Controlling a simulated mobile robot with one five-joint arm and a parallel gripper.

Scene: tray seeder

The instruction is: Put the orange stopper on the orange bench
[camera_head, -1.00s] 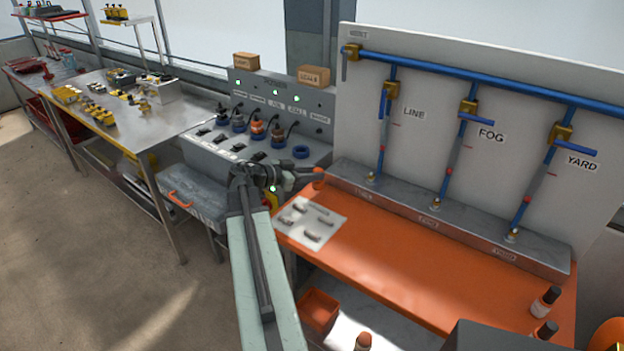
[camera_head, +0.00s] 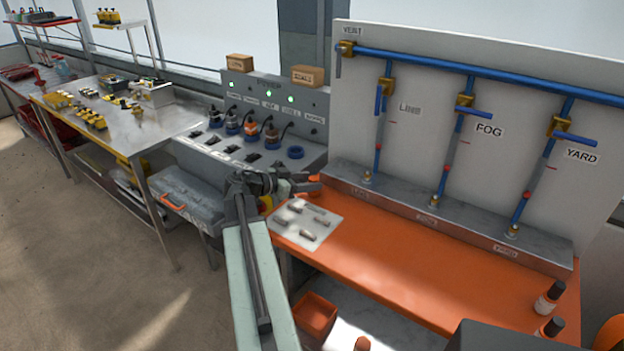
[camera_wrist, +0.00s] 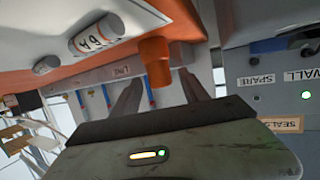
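The orange stopper (camera_wrist: 155,62) shows in the wrist view between the two dark fingers of my gripper (camera_wrist: 160,82), with a gap visible beside it. In the head view the stopper (camera_head: 314,178) is at the fingertips of my gripper (camera_head: 306,184), over the back left corner of the orange bench (camera_head: 400,262). The fingers look open around it. Its lower end is partly hidden in the head view, and I cannot tell for sure whether it touches the bench top.
A pale board with several grey pieces (camera_head: 307,224) lies at the bench's left end. A valve panel (camera_head: 410,140) stands behind the bench. A grey console (camera_head: 215,155) with plugs is to the left. The bench's middle is clear.

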